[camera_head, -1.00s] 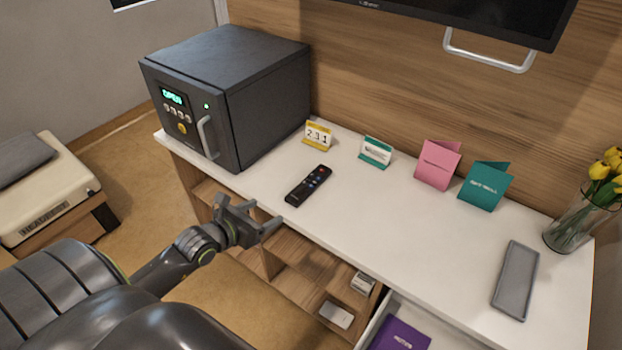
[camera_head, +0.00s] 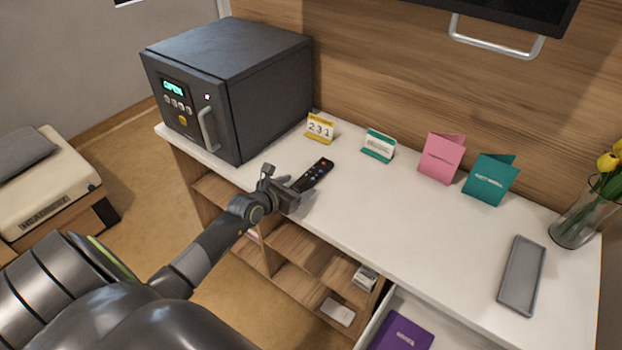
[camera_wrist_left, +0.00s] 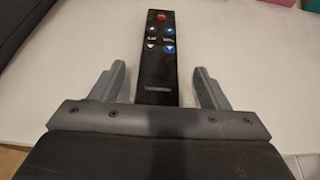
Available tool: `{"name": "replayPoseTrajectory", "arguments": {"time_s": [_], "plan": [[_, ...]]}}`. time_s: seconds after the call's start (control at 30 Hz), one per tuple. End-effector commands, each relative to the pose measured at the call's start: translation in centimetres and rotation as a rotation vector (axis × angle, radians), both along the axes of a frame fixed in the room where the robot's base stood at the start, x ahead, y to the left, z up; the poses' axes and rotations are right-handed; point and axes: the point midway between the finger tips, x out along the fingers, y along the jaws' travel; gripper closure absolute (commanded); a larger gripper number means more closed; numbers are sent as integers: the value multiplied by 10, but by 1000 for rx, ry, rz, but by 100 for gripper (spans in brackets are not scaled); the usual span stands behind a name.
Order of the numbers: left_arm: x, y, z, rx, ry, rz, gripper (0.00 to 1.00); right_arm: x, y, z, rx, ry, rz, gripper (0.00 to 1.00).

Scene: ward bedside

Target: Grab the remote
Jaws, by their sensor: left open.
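The black remote (camera_head: 317,174) lies on the white desktop, to the right of the safe. Its near end is hidden behind my gripper in the head view. My left gripper (camera_head: 284,187) is at the front edge of the desk, at the near end of the remote. In the left wrist view the remote (camera_wrist_left: 159,62) lies lengthwise ahead, with red and blue buttons. The open fingers of my left gripper (camera_wrist_left: 160,88) stand on either side of its near end, with a gap on each side. My right gripper is not in view.
A dark safe (camera_head: 262,100) stands to the left. A yellow calendar (camera_head: 319,128), a small green-and-white card (camera_head: 379,146), a pink card (camera_head: 441,157) and a teal card (camera_head: 489,179) stand along the back. A grey tray (camera_head: 522,276) lies at right. A drawer with a purple notebook (camera_head: 402,333) is open below.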

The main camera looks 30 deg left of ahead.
Motion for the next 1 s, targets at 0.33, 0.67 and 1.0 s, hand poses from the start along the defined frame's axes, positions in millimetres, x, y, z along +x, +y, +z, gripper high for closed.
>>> {"name": "replayPoseTrajectory", "arguments": {"time_s": [0.33,0.67,1.0], "plan": [[26,-1,-10,0,0,0,31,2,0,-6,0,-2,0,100],[26,-1,-10,1,0,0,53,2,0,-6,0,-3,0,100],[26,-1,-9,1,-1,0,82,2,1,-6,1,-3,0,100]]}}
